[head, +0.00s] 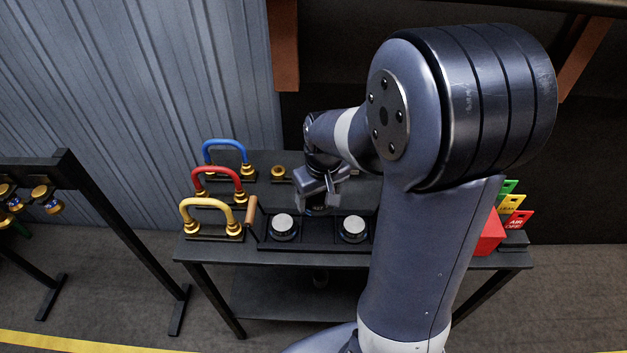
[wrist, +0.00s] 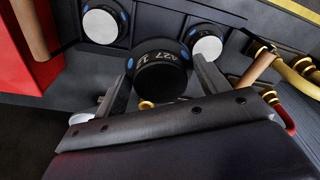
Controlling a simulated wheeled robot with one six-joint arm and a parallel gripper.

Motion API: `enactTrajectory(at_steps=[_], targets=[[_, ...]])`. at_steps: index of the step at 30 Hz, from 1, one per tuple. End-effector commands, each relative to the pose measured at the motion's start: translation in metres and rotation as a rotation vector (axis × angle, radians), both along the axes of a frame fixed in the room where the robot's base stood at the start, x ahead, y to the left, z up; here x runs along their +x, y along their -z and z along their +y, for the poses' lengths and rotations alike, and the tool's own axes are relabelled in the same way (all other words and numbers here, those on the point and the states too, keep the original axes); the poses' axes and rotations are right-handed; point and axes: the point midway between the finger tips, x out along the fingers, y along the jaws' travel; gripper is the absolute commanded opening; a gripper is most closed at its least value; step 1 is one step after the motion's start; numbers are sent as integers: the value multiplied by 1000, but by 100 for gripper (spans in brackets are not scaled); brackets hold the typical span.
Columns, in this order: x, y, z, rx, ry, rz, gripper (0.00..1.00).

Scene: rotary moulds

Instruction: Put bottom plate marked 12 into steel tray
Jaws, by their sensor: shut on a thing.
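My gripper (head: 320,205) is over the middle of the dark table in the head view. In the wrist view my gripper (wrist: 163,85) is shut on a black round plate (wrist: 160,72) between its two fingers. The plate has pale characters on its side, which look like 427 and part of another number; I cannot read them for sure. In the head view the held plate is mostly hidden under the gripper. I cannot tell for sure which surface is the steel tray; a dark tray (head: 318,238) lies at the table's front, below the gripper.
Two white-topped round pieces (head: 284,227) (head: 354,229) sit in the dark tray. Blue (head: 227,147), red (head: 218,173) and yellow (head: 208,205) handles stand at the left, beside a wooden grip (head: 251,211). A red box (head: 489,234) and coloured tags (head: 514,205) are at the right.

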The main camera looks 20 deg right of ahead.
Motion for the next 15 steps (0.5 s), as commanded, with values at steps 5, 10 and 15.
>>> enactTrajectory(at_steps=[5, 10, 15], targets=[[1, 5, 0, 0, 0, -2, 38], [0, 16, 0, 0, 0, -1, 38], [0, 31, 0, 0, 0, -1, 38]])
